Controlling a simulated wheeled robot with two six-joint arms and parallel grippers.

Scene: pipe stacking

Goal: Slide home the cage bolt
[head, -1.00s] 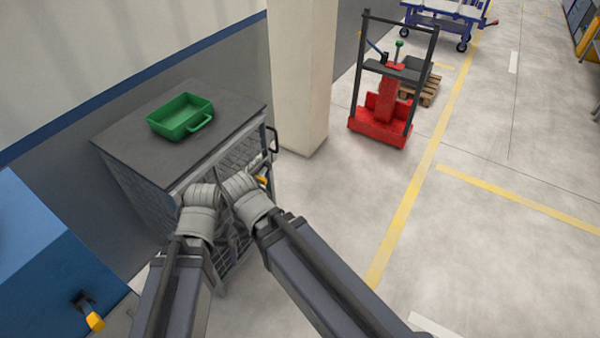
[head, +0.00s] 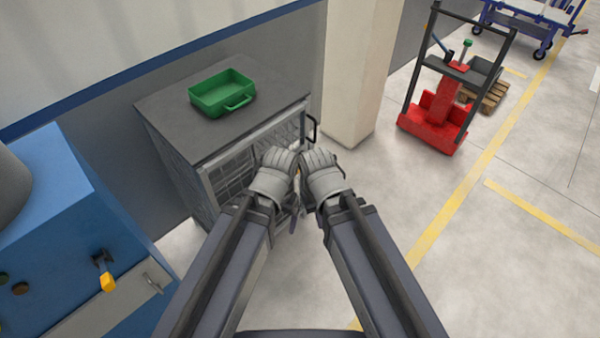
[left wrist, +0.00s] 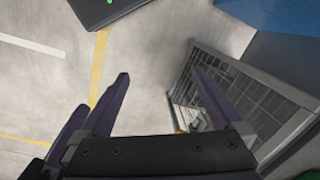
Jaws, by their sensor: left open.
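The grey cage (head: 232,176) with a mesh front stands against the wall in the head view. A small yellow part, possibly the bolt's grip (head: 298,170), shows between my two hands by the cage's right front edge; most of it is hidden. My left gripper (head: 278,163) is in front of the mesh, and my right gripper (head: 319,163) is beside it; their fingertips are hidden there. In the left wrist view, my left gripper (left wrist: 161,80) is open with nothing between its fingers, and the mesh (left wrist: 240,95) lies beyond. The yellow part (left wrist: 181,131) peeks above the gripper body.
A green bin (head: 205,98) sits on the cage top. A black handle (head: 314,130) is at the cage's right side. A blue cabinet (head: 70,210) stands at left, a pillar (head: 358,75) behind right, and a red stacker (head: 438,120) farther right.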

